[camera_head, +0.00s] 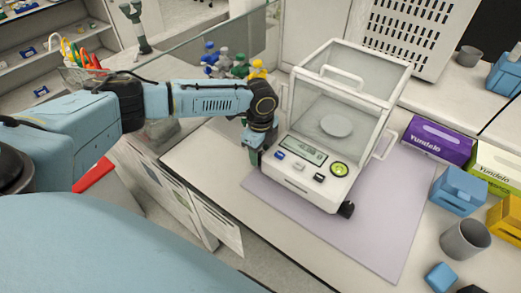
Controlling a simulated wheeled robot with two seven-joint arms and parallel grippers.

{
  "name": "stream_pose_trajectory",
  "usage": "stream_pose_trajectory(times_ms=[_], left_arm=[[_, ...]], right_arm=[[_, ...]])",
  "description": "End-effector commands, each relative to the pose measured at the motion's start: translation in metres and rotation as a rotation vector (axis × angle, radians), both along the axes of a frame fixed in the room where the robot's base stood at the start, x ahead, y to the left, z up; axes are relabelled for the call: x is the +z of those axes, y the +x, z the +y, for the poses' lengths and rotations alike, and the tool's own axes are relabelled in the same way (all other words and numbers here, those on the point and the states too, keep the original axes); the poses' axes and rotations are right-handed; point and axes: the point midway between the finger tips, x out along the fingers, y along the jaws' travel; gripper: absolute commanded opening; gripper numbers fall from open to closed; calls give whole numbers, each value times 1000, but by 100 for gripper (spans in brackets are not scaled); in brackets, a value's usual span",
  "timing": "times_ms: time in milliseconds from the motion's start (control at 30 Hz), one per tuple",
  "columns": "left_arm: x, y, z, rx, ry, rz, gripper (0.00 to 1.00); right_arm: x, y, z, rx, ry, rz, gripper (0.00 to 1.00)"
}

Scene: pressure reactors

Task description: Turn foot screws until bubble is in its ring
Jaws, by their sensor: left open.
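A white analytical balance (304,173) with a clear draft shield stands on a lilac mat (377,224) on the bench. A round pan (336,125) shows inside the shield. A round green bubble level (339,169) sits on the front panel, but the bubble is too small to place against its ring. A dark foot screw (346,209) shows under the front right corner. My left gripper (254,157) points down beside the front left corner, open; it hides the foot there, and I cannot tell whether it touches. My right gripper is out of view.
Purple (438,140) and green-white (494,166) boxes, a blue container (459,190) and a grey cup (465,239) stand right of the mat. Colored bottles (226,62) stand behind my left arm. The mat's front right part is clear.

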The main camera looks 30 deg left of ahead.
Motion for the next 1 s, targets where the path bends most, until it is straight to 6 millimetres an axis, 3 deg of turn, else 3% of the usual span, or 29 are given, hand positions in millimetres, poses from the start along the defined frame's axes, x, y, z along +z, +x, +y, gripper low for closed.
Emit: stream_pose_trajectory(times_ms=[100, 433, 1000], left_arm=[[0, 0, 0, 0, 0, 0, 49], [0, 0, 0, 0, 0, 0, 6], [1, 1, 0, -260, -2, 1, 5]], right_arm=[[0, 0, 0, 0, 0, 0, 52], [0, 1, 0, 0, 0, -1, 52], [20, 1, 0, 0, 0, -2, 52]])
